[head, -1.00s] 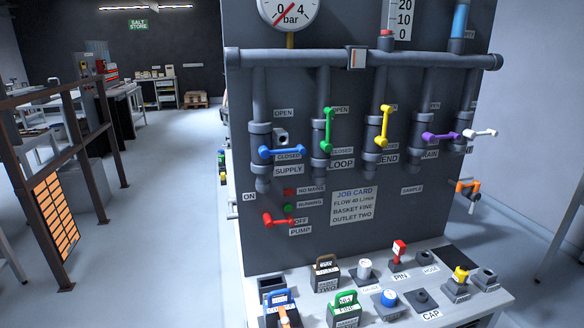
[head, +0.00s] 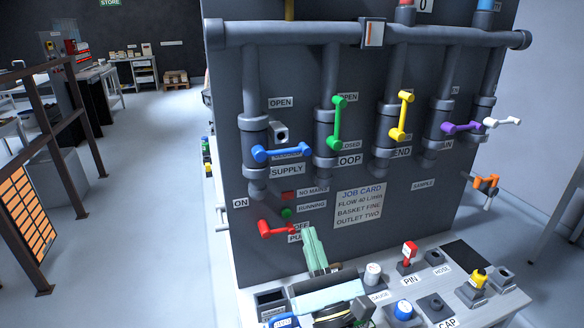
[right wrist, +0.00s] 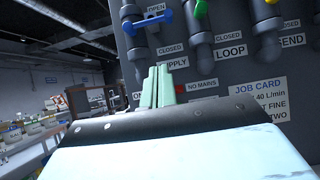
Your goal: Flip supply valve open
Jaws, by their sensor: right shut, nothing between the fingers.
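The supply valve has a blue lever handle (head: 280,153) on the leftmost vertical pipe of the dark panel. The lever lies horizontal, just above the SUPPLY label (head: 287,171), with the OPEN label (head: 280,102) higher up. The blue lever also shows at the top of the right wrist view (right wrist: 150,22). My right gripper (head: 312,240) has pale green fingers, held together and empty, pointing up below the supply valve and apart from it. Its fingers also show in the right wrist view (right wrist: 158,78). My left gripper is not in view.
The red pump lever (head: 277,230) sits close to the left of my right fingertips. Green (head: 337,122), yellow (head: 402,117) and purple (head: 462,127) levers stand to the right. The bench (head: 505,300) holds several fittings. Open floor lies left of the panel.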

